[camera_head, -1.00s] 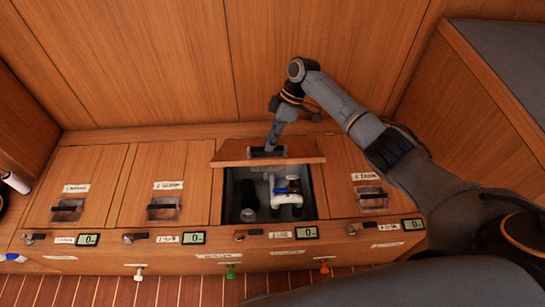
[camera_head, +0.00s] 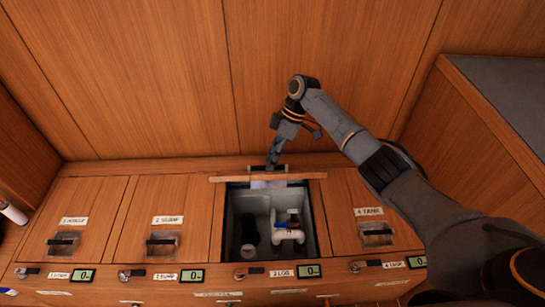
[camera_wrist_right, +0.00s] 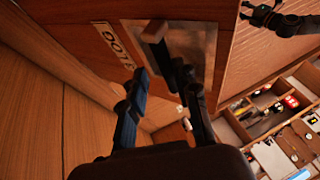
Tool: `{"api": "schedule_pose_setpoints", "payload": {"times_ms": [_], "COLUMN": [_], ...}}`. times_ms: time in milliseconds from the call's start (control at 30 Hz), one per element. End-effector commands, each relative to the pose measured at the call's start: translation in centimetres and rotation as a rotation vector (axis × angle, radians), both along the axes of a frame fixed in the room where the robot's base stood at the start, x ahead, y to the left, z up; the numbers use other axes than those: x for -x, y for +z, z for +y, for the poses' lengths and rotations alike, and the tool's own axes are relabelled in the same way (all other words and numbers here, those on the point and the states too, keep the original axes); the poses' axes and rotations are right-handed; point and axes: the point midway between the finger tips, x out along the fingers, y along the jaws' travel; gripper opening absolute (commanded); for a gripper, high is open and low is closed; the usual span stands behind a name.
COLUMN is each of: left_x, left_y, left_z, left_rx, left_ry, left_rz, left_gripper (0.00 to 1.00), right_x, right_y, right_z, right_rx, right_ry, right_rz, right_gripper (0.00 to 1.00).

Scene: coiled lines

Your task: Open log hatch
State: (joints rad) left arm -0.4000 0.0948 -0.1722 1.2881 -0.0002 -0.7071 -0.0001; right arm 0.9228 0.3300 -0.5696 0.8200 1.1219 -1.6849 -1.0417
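The log hatch lid (camera_head: 268,179) is the third from the left and stands raised, seen nearly edge-on at the back of its opening. The opening (camera_head: 241,205) shows a grey well with white pipework and a blue valve handle (camera_head: 281,226). My right gripper (camera_head: 273,160) is behind the lid at its handle. In the right wrist view the lid's handle (camera_wrist_right: 155,45) lies near the tips of my right gripper (camera_wrist_right: 160,72), whose fingers are apart. A dark gripper, apparently my left (camera_wrist_right: 248,12), shows small at the top right, its fingers seeming spread.
Closed hatches with handles flank the opening: two at left (camera_head: 163,205) and one at right (camera_head: 374,205). Latches and small displays (camera_head: 308,271) line the front edge. A wooden wall (camera_head: 150,80) rises behind, and a grey-topped cabinet (camera_head: 505,85) stands at right.

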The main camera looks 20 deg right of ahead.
Motion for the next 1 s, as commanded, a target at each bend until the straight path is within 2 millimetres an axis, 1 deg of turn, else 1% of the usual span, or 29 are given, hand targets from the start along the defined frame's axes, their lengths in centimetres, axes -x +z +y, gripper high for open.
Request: {"api": "schedule_pose_setpoints", "payload": {"times_ms": [33, 533, 667, 767, 867, 1000], "left_x": [0.0, -0.1, 0.4, 0.3, 0.2, 0.1], "left_y": [-0.1, 0.0, -0.1, 0.0, 0.0, 0.0], "left_z": [0.0, 0.0, 0.0, 0.0, 0.0, 0.0], "left_rx": [0.0, -0.001, 0.0, 0.0, 0.001, 0.0], "left_ry": [0.0, 0.0, 0.004, 0.003, 0.002, 0.002], "left_rz": [0.0, 0.0, 0.008, 0.006, 0.004, 0.003], "left_gripper": [0.4, 0.4, 0.4, 0.4, 0.4, 0.4], "right_x": [0.1, 0.0, -0.1, -0.3, -0.6, -1.1], "right_y": [-0.4, 0.1, 0.4, 1.4, 3.0, 5.7], "right_z": [-0.2, -0.1, -0.2, -0.6, -1.5, -2.9], "right_rx": [0.006, 0.001, 0.0, 0.0, 0.0, 0.0], "right_ry": [-0.002, -0.001, 0.0, 0.0, -0.001, -0.002], "right_rz": [0.002, 0.001, 0.0, -0.001, -0.003, -0.002], "right_gripper": [0.37, 0.37, 0.37, 0.37, 0.37, 0.37]}}
